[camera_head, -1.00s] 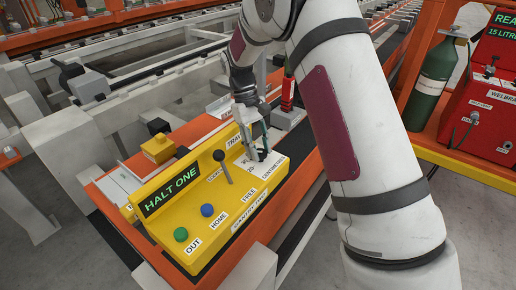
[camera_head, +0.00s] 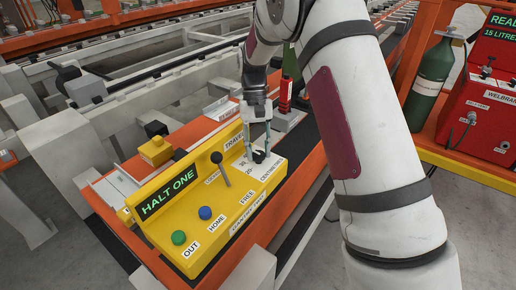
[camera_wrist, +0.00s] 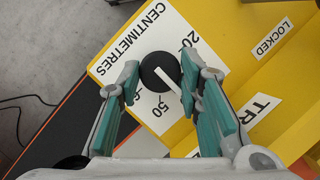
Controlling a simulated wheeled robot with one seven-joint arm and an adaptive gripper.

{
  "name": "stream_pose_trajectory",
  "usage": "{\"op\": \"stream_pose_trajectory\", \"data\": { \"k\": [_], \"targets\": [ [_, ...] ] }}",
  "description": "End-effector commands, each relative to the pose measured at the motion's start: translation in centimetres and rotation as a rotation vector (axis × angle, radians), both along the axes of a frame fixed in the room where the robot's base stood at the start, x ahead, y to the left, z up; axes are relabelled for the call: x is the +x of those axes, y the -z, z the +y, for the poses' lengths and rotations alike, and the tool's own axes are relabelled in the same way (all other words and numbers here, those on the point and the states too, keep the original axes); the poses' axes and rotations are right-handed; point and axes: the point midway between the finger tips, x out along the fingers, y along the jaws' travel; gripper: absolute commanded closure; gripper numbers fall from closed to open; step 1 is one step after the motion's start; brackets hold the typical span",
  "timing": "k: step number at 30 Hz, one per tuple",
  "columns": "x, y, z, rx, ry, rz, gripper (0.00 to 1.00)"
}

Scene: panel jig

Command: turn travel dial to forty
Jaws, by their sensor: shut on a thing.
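The travel dial (camera_wrist: 160,72) is a round black knob with a white pointer line, on a white scale plate marked CENTIMETRES (camera_wrist: 128,38). In the wrist view its pointer slants down and right, toward the right finger, between the printed 20 and 50. Any marks between these are hidden by that finger. My gripper (camera_wrist: 161,82) is shut on the dial, one teal-padded finger on each side. In the head view my gripper (camera_head: 258,150) reaches down to the dial at the right end of the yellow panel (camera_head: 190,262).
A black-knobbed lever (camera_head: 221,170) stands left of my gripper. Blue (camera_head: 205,212) and green (camera_head: 178,237) buttons are at the front. The display (camera_head: 170,191) reads HALT ONE. A red cylinder (camera_head: 285,95) stands behind my gripper; a red machine (camera_head: 490,110) is at right.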

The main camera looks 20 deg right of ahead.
Motion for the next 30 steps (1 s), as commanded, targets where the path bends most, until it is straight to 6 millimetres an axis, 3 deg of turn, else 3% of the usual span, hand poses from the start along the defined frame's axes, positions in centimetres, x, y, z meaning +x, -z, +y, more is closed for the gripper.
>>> {"op": "stream_pose_trajectory", "data": {
  "k": [9, 10, 12, 23, 30],
  "targets": [
    [0.0, 0.0, 0.0, 0.001, 0.000, -0.001, 0.95],
    [0.0, 0.0, 0.0, 0.001, 0.000, -0.001, 0.61],
    [0.0, 0.0, 0.0, 0.001, 0.000, 0.000, 0.48],
    [0.2, -0.3, 0.0, 0.000, 0.000, -0.002, 0.48],
    [1.5, -3.5, -0.2, 0.001, -0.001, -0.004, 0.48]
  ]
}}
